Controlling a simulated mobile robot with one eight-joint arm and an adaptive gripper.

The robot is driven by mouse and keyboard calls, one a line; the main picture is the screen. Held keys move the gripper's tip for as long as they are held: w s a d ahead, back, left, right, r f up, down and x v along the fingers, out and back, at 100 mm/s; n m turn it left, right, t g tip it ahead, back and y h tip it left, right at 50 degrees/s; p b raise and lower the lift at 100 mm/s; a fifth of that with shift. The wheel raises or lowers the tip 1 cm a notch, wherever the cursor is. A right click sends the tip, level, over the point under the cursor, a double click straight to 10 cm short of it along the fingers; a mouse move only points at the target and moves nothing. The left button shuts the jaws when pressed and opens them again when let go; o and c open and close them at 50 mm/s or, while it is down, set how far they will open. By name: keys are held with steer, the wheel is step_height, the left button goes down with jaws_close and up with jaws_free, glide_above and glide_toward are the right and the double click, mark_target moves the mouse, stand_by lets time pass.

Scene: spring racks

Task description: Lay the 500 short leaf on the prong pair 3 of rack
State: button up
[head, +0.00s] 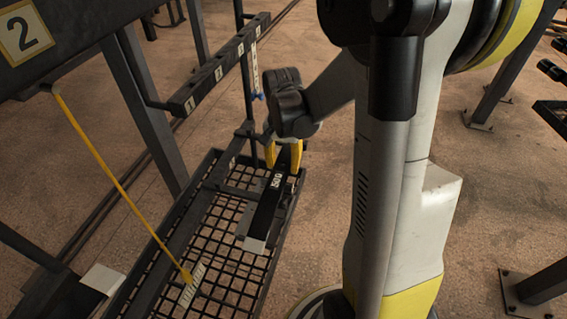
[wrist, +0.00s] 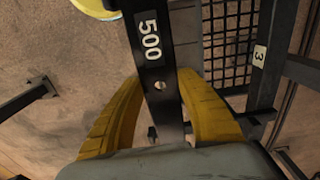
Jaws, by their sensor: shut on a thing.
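The 500 short leaf (head: 266,212) is a dark flat bar with a white "500" label and a pale end. It shows above the mesh shelf in the head view. My gripper (head: 284,150) has its yellow fingers on the leaf's far end. In the wrist view the leaf (wrist: 151,50) runs between the two fingers of my gripper (wrist: 163,125), with a hole near the label. The rack has a dark upper bar (head: 215,76) with number plates. A plate "3" (wrist: 259,56) shows at the right in the wrist view. I cannot make out prong pair 3 clearly.
The mesh shelf (head: 207,247) lies below the leaf. A yellow rod (head: 115,175) slants down at the left from a dark beam marked 2 (head: 24,36). A post with a pale strip (head: 254,66) and blue clip stands beside the upper bar. Open floor lies behind.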

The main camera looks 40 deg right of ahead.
mark_target(283, 164)
steer(key=o, duration=1.3)
steer(key=shift+o, duration=0.2)
step_height(283, 164, up, 12)
steer(key=s+a+r+n+t, duration=0.1)
steer(key=s+a+n+t, duration=0.2)
steer(key=a, duration=0.4)
steer(key=s+a+r+n+t, duration=0.1)
steer(key=s+a+n+t, duration=0.3)
steer(key=s+a+n, duration=0.2)
steer(key=shift+s+a+n, duration=0.3)
steer(key=shift+a+n, duration=0.35)
steer(key=shift+n, duration=0.05)
